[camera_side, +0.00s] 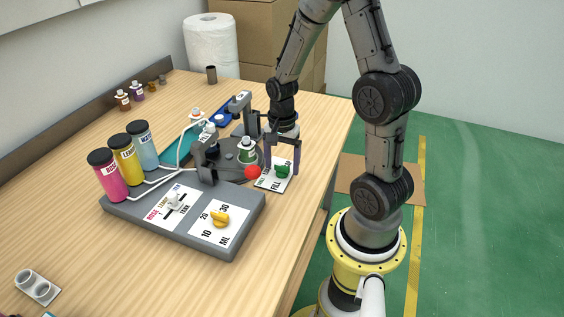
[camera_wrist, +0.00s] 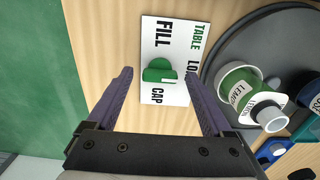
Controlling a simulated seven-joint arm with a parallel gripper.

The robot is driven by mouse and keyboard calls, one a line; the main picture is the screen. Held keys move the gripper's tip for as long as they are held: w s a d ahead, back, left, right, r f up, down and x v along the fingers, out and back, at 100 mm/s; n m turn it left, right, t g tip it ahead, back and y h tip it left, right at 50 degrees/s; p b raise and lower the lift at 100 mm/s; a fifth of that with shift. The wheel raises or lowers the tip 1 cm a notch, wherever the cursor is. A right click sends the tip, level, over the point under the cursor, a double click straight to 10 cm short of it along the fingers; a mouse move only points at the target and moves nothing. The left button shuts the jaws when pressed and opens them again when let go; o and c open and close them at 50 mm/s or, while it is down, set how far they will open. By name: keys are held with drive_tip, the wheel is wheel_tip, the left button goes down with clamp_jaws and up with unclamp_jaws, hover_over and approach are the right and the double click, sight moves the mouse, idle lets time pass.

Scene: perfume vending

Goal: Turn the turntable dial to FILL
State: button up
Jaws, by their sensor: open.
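The green turntable dial (camera_side: 283,171) sits on a white card (camera_side: 267,183) at the right side of the wooden table. In the wrist view the dial (camera_wrist: 157,72) lies on the card, with FILL printed at upper left, CAP below and a partly hidden word starting LO at right. I cannot tell which word it points to. My gripper (camera_side: 283,168) points down over the card, its fingers apart on either side of the dial. In the wrist view my gripper (camera_wrist: 160,76) is open and empty; I cannot tell whether a finger touches the dial.
The round dark turntable (camera_wrist: 222,58) is close to the right finger and carries a green-labelled bottle (camera_wrist: 240,90). A red ball (camera_side: 252,172) is beside the card. A grey console (camera_side: 235,240) with a yellow dial (camera_side: 220,217) and coloured bottles stands left. The table's right edge is near.

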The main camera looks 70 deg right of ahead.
clamp_jaws()
idle(0.4)
drive_tip(key=n, duration=0.4)
drive_tip(key=shift+n, duration=0.4)
drive_tip(key=n, duration=0.4)
drive_tip(key=shift+r+n, duration=0.1)
drive_tip(key=shift+n, duration=0.2)
drive_tip(key=n, duration=0.4)
drive_tip(key=shift+n, duration=2.2)
unclamp_jaws()
